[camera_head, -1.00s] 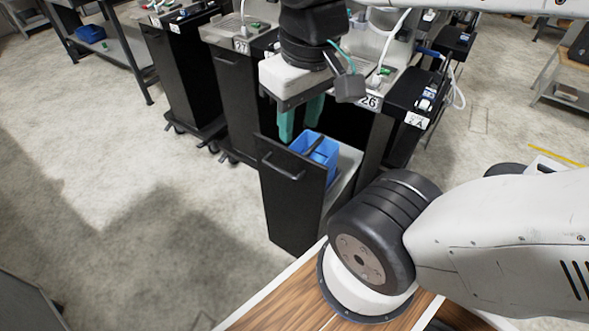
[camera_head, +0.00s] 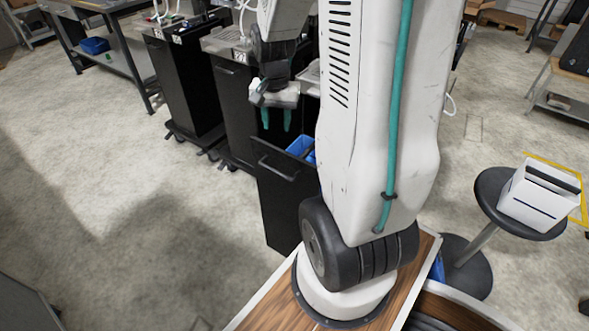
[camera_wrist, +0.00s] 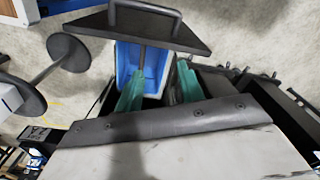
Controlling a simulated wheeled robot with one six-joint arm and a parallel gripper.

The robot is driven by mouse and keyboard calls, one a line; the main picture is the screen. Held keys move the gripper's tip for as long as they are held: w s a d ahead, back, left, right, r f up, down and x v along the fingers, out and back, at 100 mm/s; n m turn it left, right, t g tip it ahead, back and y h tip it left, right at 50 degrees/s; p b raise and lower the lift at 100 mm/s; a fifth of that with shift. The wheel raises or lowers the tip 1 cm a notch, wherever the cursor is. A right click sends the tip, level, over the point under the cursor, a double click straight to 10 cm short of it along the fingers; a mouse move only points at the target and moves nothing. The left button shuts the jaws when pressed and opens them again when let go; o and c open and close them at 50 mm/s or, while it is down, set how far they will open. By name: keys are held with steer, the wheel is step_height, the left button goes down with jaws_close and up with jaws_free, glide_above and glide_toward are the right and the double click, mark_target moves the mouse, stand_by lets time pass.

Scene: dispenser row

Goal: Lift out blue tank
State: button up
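The blue tank (camera_head: 301,147) sits in the pulled-out drawer of a black dispenser, partly hidden by my arm in the head view.
The drawer's black front (camera_head: 285,205) with its bar handle stands between my base and the tank. More black dispensers (camera_head: 185,90) stand to the left. A round stool (camera_head: 490,190) holding a white box (camera_head: 540,195) is at right. The floor at left is clear.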

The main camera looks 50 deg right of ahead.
mark_target(305, 153)
steer(key=d+f+m, duration=0.1)
steer(key=d+f, duration=0.2)
steer(key=f, duration=0.1)
steer(key=s+d+f+m, duration=0.1)
steer(key=d+f+m, duration=0.1)
steer(key=d+f, duration=0.1)
steer(key=s+d+f+m, duration=0.1)
steer(key=d+f, duration=0.2)
steer(key=f, duration=0.1)
steer(key=shift+s+d+f+m, duration=0.15)
steer(key=shift+d+f+m, duration=0.15)
steer(key=shift+m, duration=0.1)
step_height(305, 153, down, 8)
steer(key=shift+d, duration=0.1)
jaws_close()
stand_by(0.6)
